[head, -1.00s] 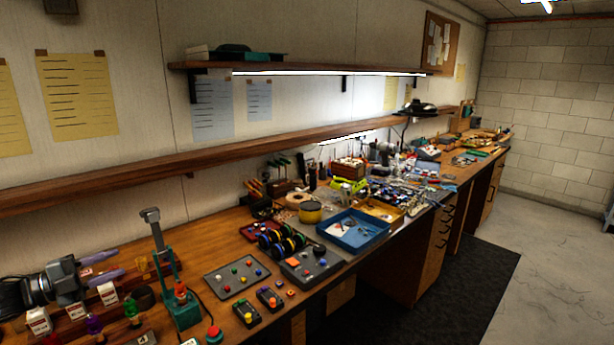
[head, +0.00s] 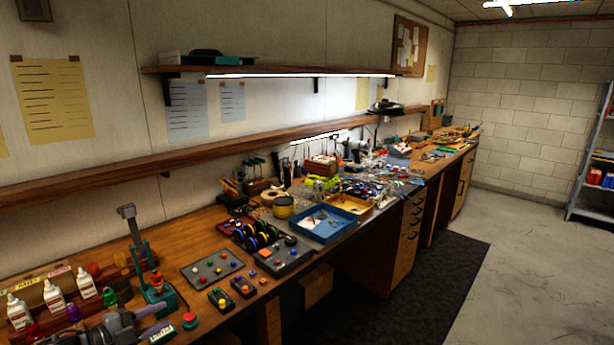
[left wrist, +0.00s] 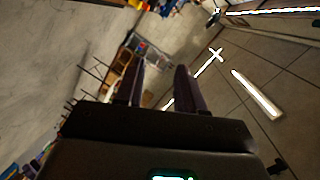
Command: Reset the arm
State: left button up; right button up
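My left gripper (head: 157,331) is at the bottom left of the head view, over the near left part of the workbench (head: 192,234). Its grey and black body and purple fingers are partly cut off by the lower edge. In the left wrist view, the two fingers of the left gripper (left wrist: 158,75) stand apart with nothing between them; ceiling, lights and floor lie beyond. My right arm and gripper are not in view.
Glue bottles (head: 54,298), a green press-like stand (head: 158,292), a red button (head: 190,320) and a grey tray (head: 212,270) lie close to the left gripper. A blue tray (head: 321,224) sits farther along. A long shelf (head: 100,180) runs above the bench. The floor at right is clear.

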pick_arm(q)
jog(key=s+d+f+n+y, duration=0.2)
jog(key=s+d+f, duration=0.1)
jog(key=d+f, duration=0.6)
jog(key=s+d+f+n+g+y, duration=0.1)
jog(key=s+d+f+n+y, duration=0.2)
jog(key=s, duration=0.4)
jog(key=s+d+f+n+g+y, duration=0.1)
jog(key=s+d+f+n+g, duration=0.1)
jog(key=s+d+f+n, duration=0.3)
jog(key=s+d+f+n+g+y, duration=0.1)
jog(key=s+d+f+n+y, duration=0.15)
jog(key=s, duration=0.55)
jog(key=s+a+n+g, duration=0.1)
jog(key=s+n+g, duration=0.45)
jog(key=s, duration=0.95)
jog(key=w+p+v, duration=0.2)
jog(key=p+v, duration=0.7)
jog(key=w+r+p+v, duration=0.1)
jog(key=p+v, duration=0.8)
jog(key=shift+w+d, duration=0.3)
jog(key=shift+w, duration=0.05)
jog(key=shift+r, duration=0.1)
